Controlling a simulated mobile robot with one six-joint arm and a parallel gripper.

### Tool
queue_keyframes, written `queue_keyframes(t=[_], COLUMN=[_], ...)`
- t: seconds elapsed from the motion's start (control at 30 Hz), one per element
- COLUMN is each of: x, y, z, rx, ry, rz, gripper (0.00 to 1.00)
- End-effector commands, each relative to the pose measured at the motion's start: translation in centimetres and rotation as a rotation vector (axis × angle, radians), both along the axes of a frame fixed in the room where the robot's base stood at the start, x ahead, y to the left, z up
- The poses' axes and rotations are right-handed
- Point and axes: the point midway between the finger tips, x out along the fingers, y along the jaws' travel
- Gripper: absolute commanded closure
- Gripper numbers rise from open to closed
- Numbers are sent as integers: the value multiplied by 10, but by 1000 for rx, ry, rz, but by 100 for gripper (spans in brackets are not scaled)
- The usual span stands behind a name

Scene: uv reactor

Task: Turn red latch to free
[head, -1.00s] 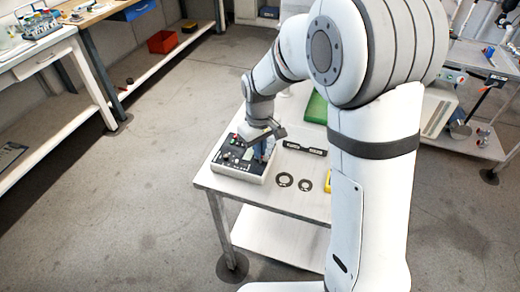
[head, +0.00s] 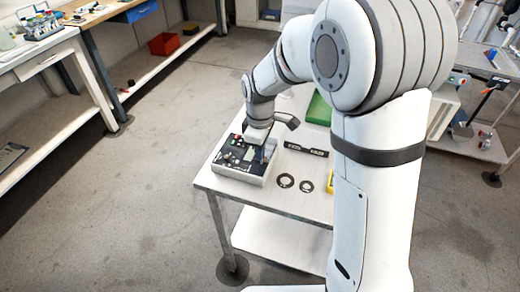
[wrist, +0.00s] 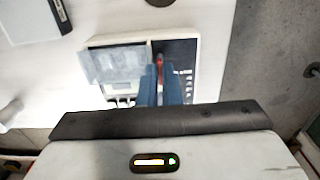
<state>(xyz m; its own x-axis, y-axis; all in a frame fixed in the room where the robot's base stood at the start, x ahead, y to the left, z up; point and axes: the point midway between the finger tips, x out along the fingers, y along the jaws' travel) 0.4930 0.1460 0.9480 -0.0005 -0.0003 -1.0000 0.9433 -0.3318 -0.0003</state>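The red latch (wrist: 160,61) shows in the wrist view as a small red piece on the reactor box, near the border between its clear window and its dark panel. My gripper (wrist: 159,74) points down at it, its blue fingers close together with the red piece between their tips. They appear shut on it, and they hide its lower part. The white reactor box (head: 231,172) stands at the table's left corner in the head view, with its dark control panel on top. My gripper (head: 264,155) is over its right part there; the latch cannot be made out in that view.
The white table (head: 290,207) also carries two black rings (head: 285,180), a black bar (head: 305,149), a green item (head: 318,110) and a yellow item (head: 330,180), partly behind my arm. Grey floor is clear to the left, up to a workbench (head: 50,55).

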Motion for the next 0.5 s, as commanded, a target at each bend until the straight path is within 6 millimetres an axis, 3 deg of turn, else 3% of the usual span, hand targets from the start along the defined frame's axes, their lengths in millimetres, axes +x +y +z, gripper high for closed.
queue_keyframes(t=[0.37, 0.5], x=[0, 0], y=[0, 0], z=[1, 1], rx=[1, 1], ry=[-3, -3], rz=[7, 6], gripper=[100, 87])
